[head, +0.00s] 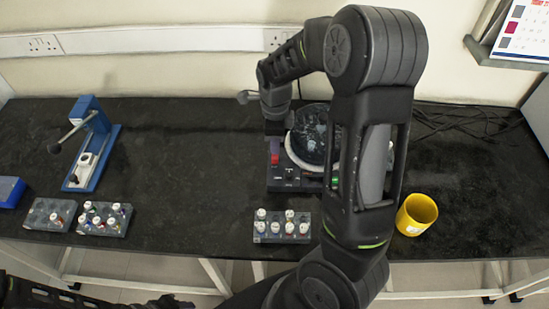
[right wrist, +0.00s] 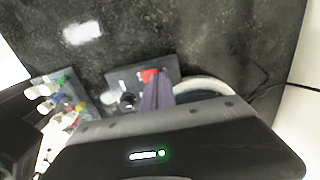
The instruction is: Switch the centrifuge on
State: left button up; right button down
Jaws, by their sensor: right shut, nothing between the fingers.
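The centrifuge (head: 297,165) stands on the dark bench, with a round dark lid, a pale rim and a black front panel. Its red switch (head: 275,159) is at the panel's left, above a black knob (head: 290,174). My right gripper (head: 274,143) points down, shut and empty, just over the red switch. In the right wrist view the fingertips (right wrist: 153,84) overlap the lower edge of the red switch (right wrist: 150,75); I cannot tell whether they touch it. The black knob (right wrist: 127,100) is beside them. My right arm hides part of the centrifuge. My left gripper (head: 168,302) shows only partly at the bottom edge.
A rack of white-capped tubes (head: 282,238) stands in front of the centrifuge. A yellow cup (head: 416,214) is at right. A blue press-like device (head: 93,150) and more tube racks (head: 104,231) are at left. Bench between them is clear. Cables lie at back right.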

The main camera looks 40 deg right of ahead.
jog(key=shift+f+b, duration=0.45)
jog(key=shift+f, duration=0.3)
jog(key=shift+r, duration=0.1)
notch_tip(320, 180, up, 5)
jog(key=p, duration=0.4)
jog(key=shift+p, duration=0.35)
dwell(0.5)
